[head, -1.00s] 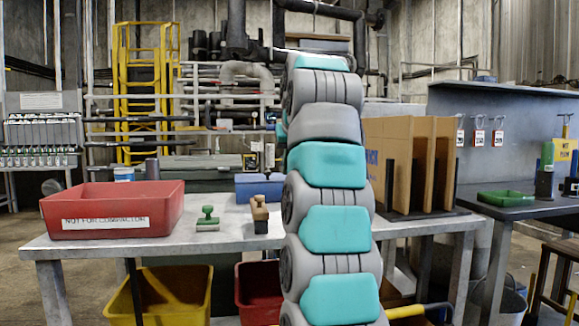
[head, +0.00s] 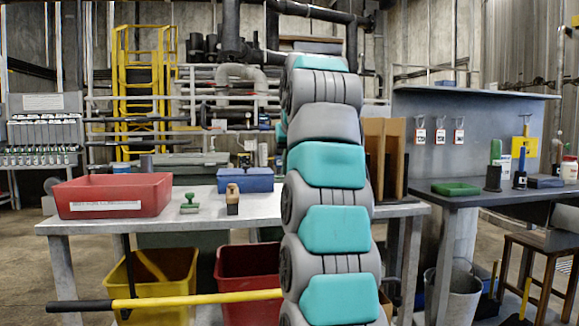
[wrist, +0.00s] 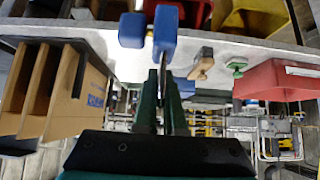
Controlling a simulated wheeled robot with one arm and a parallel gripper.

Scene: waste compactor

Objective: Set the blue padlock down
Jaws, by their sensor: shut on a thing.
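In the wrist view, my gripper (wrist: 162,90) is shut on the blue padlock (wrist: 165,28). The padlock's blue body shows beyond the dark green fingertips, with a thin grey shank between them. Another blue block (wrist: 132,30) is right beside it; I cannot tell whether it belongs to the padlock. The padlock appears clear of the metal table (wrist: 105,38), though its height above it is unclear. In the head view my arm hides the gripper and padlock.
The table (head: 262,207) holds a red bin (head: 112,195), green stamp (head: 190,203), wooden-handled brush (head: 232,200), blue box (head: 248,180) and cardboard dividers (head: 373,150). A yellow bar (head: 200,299) crosses the front. A grey bench (head: 480,197) stands at right with a green tray (head: 455,188).

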